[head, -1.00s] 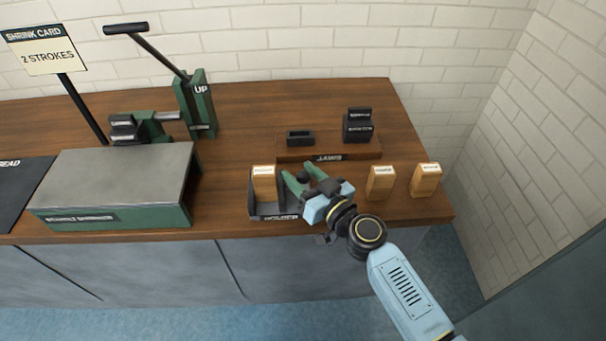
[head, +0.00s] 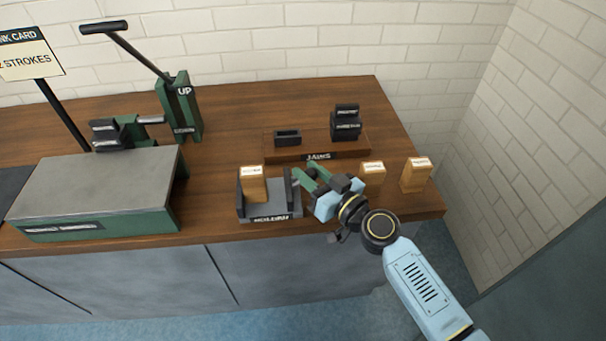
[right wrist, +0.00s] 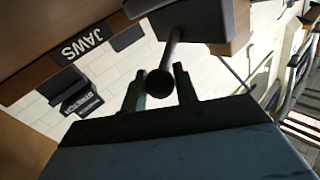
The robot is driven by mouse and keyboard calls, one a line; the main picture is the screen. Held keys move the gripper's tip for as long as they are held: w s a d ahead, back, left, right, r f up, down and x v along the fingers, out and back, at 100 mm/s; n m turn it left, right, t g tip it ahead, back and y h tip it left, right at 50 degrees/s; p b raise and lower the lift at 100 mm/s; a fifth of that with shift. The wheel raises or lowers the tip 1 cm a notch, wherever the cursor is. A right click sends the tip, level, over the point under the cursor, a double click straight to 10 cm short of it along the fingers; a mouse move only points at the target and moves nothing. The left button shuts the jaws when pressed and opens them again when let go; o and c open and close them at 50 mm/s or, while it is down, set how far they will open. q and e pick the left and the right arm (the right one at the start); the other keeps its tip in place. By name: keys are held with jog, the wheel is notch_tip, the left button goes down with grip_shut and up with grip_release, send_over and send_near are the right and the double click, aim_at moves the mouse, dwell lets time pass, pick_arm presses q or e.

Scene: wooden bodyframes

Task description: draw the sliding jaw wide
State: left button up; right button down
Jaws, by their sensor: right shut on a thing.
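The holder (head: 270,212) is a dark grey vise-like fixture near the counter's front edge. A wooden block (head: 252,184) with a white label stands in it by the left wall. The dark sliding jaw (head: 291,192) stands at the holder's right end, with a clear gap between it and the block. In the right wrist view the jaw's rod ends in a round black knob (right wrist: 160,84). My right gripper (head: 303,178), with green fingers, is shut on the knob; the fingers also show in the right wrist view (right wrist: 160,90). My left gripper is not in view.
Two wooden blocks stand to the right, one (head: 373,175) just beyond my gripper and one (head: 415,175) near the counter's right end. The wooden JAWS rack (head: 300,155) with dark pieces is behind. A green press (head: 100,230) stands at left.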

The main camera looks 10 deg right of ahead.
jog(key=shift+w+d, duration=0.1)
jog(key=shift+d, duration=0.15)
jog(key=c, duration=1.1)
grip_release()
jog(key=shift+d, duration=0.1)
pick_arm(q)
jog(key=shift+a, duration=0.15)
